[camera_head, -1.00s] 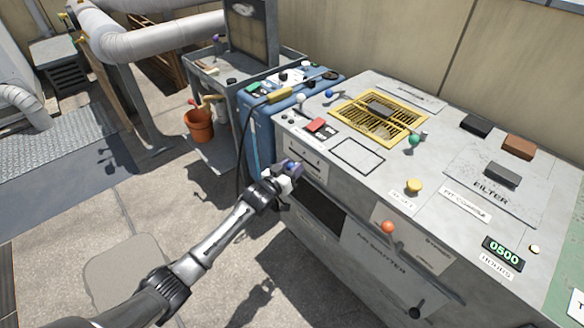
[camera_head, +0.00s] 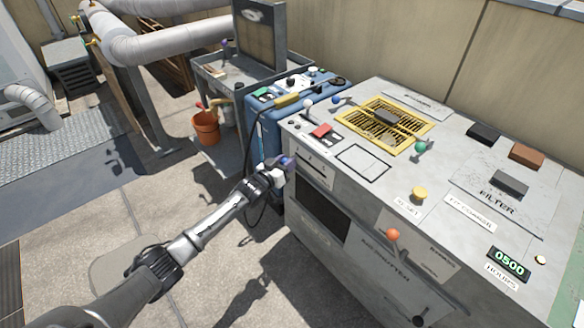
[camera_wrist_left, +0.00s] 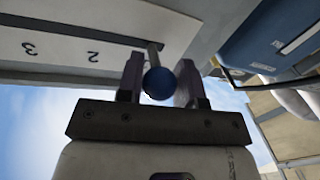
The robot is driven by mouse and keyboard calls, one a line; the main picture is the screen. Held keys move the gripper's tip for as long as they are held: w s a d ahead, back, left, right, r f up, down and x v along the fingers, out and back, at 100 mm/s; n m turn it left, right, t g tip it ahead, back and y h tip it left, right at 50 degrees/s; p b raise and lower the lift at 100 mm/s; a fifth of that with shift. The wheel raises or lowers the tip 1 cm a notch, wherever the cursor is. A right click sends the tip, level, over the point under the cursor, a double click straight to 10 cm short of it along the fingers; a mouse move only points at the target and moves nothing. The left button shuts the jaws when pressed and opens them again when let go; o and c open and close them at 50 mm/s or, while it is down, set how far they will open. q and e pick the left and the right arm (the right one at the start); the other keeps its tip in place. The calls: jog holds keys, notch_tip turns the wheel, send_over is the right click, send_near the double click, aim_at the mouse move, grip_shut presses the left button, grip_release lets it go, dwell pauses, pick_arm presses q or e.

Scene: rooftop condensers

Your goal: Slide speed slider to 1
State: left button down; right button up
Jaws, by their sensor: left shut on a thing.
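The speed slider's blue knob (camera_wrist_left: 159,83) sits on a short metal stem between my left gripper's fingers in the left wrist view. My left gripper (camera_wrist_left: 160,88) is shut on it. The white scale plate (camera_wrist_left: 70,50) shows an upside-down 3 and 2. The stem stands beyond the 2, on the side away from the 3, near the plate's end. I see no 1 there. In the head view my left gripper (camera_head: 287,163) is at the left end of the cabinet's front, by the slider panel (camera_head: 317,172). My right gripper is not in view.
The grey cabinet (camera_head: 400,180) carries a yellow grille (camera_head: 365,120), a yellow button (camera_head: 419,194) and an orange-knobbed lever (camera_head: 393,235). A blue unit (camera_head: 268,125) stands close on its left. An orange bucket (camera_head: 205,128) is farther left. The paved floor in front is open.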

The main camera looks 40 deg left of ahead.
pick_arm(q)
jog(key=shift+a+f, duration=0.1)
jog(key=c, duration=1.1)
grip_release()
jog(key=shift+a, duration=0.1)
jog(key=shift+c, duration=0.2)
jog(key=o, duration=0.3)
jog(key=shift+a, duration=0.15)
jog(key=shift+o, duration=0.3)
jog(key=shift+s+d, duration=0.1)
jog(key=shift+d, duration=0.1)
